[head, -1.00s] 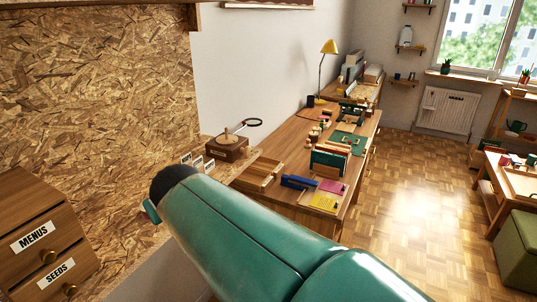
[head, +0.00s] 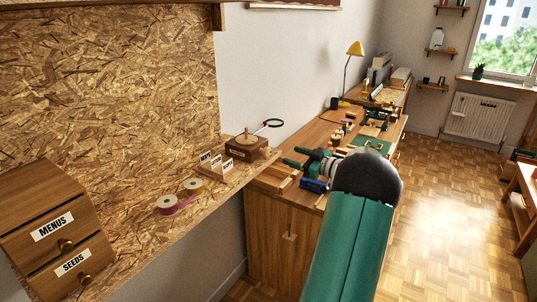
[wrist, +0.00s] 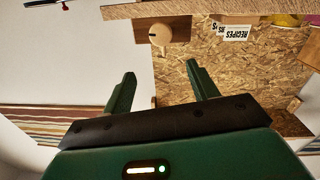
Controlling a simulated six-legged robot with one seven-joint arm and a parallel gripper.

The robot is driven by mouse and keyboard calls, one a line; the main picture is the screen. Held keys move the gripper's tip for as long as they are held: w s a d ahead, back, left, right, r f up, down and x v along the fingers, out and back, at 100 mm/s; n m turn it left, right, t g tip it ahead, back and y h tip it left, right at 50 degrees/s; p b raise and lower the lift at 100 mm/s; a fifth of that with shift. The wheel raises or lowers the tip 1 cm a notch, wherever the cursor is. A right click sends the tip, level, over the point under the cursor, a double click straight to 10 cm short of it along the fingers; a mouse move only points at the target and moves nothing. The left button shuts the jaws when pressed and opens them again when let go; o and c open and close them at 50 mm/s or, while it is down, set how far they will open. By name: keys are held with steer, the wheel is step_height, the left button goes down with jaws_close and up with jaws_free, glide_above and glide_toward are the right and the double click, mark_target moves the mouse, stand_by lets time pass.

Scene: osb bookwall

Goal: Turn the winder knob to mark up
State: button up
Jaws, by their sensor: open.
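The winder is a small wooden box (head: 247,149) on the end of the OSB shelf in the head view, with a wooden piece on top and a dark loop behind. In the wrist view, which looks upside down, the box (wrist: 182,27) shows a round pale knob (wrist: 161,34) on its face. A short dark mark on the knob points to picture left. My gripper (wrist: 161,72) is open and empty, its two green fingers pointing towards the knob, apart from it. In the head view my gripper (head: 289,170) is right of the box, partly hidden by my arm.
Upright label cards (head: 217,162) stand just left of the box, and tape rolls (head: 167,203) lie farther left on the shelf (head: 225,185). A wooden desk (head: 275,225) with trays and tools stands behind my gripper.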

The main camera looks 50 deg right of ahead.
mark_target(268, 153)
steer(key=shift+y, duration=0.6)
steer(key=w, duration=0.3)
steer(key=w+f, duration=0.1)
steer(key=w, duration=0.3)
steer(key=w+f, duration=0.1)
steer(key=w, duration=0.2)
steer(key=shift+w+a, duration=0.15)
steer(key=shift+w, duration=0.1)
steer(key=c, duration=1)
steer(key=shift+a+n, duration=0.1)
steer(key=shift+n, duration=0.4)
steer(key=shift+f+n, duration=0.1)
steer(key=shift+n, duration=2.6)
